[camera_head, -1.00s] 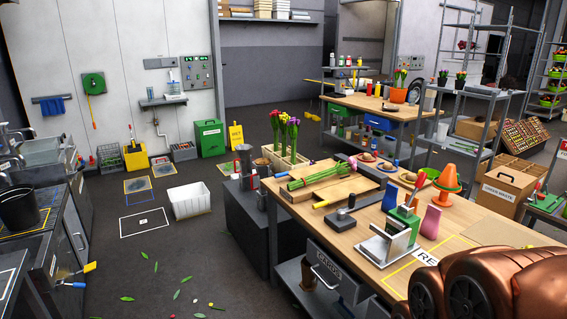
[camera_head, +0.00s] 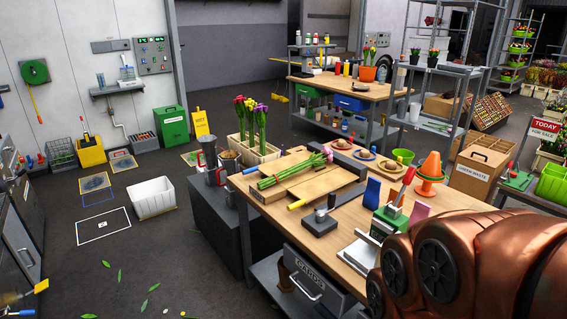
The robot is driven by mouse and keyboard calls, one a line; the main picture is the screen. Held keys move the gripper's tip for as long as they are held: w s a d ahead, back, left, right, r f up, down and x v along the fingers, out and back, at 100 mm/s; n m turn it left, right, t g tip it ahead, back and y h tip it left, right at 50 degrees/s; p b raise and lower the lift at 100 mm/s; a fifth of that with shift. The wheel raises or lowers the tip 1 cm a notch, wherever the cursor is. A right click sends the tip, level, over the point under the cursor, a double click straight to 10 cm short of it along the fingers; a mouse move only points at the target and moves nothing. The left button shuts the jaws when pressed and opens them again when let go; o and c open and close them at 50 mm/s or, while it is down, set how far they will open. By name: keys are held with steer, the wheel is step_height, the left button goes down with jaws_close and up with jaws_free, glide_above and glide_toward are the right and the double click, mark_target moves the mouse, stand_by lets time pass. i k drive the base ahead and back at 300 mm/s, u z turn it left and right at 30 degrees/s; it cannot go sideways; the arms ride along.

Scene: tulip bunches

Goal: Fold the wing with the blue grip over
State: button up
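A wooden folding board (camera_head: 318,184) with wing-like panels lies on the long worktable (camera_head: 350,222). A bunch of tulips with green stems (camera_head: 290,171) lies across it. A yellow grip (camera_head: 297,204) sticks out at its near left edge. My copper-coloured arm (camera_head: 478,262) fills the lower right, over the table's near right end. My gripper is not in view.
A planter of tulips (camera_head: 250,148) stands behind.

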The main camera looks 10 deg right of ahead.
mark_target(274, 167)
steer(key=u, duration=0.8)
steer(key=i, duration=0.9)
steer(key=u, duration=1.05)
steer(key=i, duration=1.55)
steer(key=z, duration=1.05)
steer(key=i, duration=0.95)
steer(key=z, duration=0.95)
